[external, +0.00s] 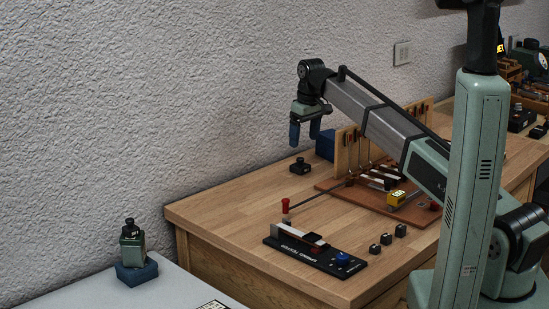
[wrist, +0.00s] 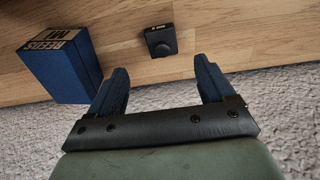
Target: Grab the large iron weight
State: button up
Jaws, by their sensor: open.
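The large iron weight (external: 300,166) is a dark block with a knob on top, standing on the wooden bench near its back edge. In the wrist view, a black weight with a pale label (wrist: 161,42) lies beyond the fingertips, about level with the gap between them. My gripper (external: 304,137) is open, its blue fingers pointing down above the weight and apart from it. Both fingers also show in the wrist view (wrist: 162,75), with nothing between them.
A blue box (external: 325,146) stands beside the weight; its lettering shows in the wrist view (wrist: 62,65). A wooden action model (external: 345,150), a black-based key model (external: 300,255) and several small weights (external: 387,240) occupy the bench. The textured wall is close behind.

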aim_at(301, 158)
jog(key=shift+w+a+f, duration=0.1)
jog(key=shift+a+f, duration=0.05)
jog(key=shift+f, duration=1.35)
jog(key=shift+w+a+f, duration=0.1)
jog(key=shift+a+f, duration=0.05)
jog(key=shift+f, duration=1.3)
jog(key=shift+a+f, duration=0.15)
jog(key=shift+f, duration=1.35)
jog(key=c, duration=1.5)
